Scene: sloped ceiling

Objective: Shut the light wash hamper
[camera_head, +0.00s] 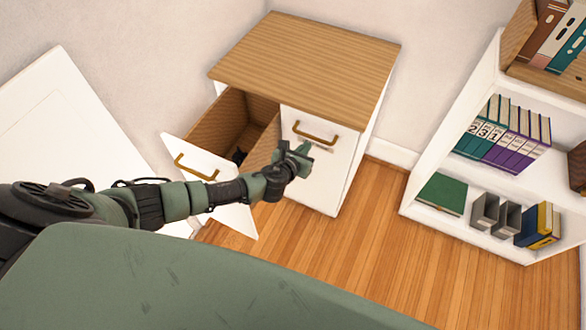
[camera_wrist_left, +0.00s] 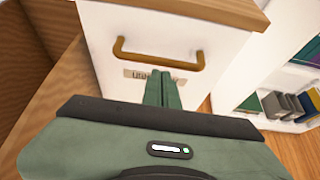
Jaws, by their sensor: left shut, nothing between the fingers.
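A white cabinet with a wooden top (camera_head: 305,55) has two hamper fronts side by side. The left hamper (camera_head: 220,125) is pulled out. Its white front (camera_head: 178,150) with a brass handle stands away from the cabinet, and its wooden inside shows. The right hamper front (camera_head: 335,165) looks closed. It has a brass handle (camera_head: 316,135), which also shows in the left wrist view (camera_wrist_left: 158,58), above a small label too unclear to read. My left gripper (camera_head: 300,152) is shut and empty, just before the right front below its handle. My left arm crosses the open hamper's front. My right gripper is out of view.
Something dark (camera_head: 238,157) lies inside the open hamper. A white shelf unit (camera_head: 465,225) with binders and books stands at the right. A white panel (camera_head: 60,120) stands at the left. The wooden floor (camera_head: 385,225) between cabinet and shelf is clear.

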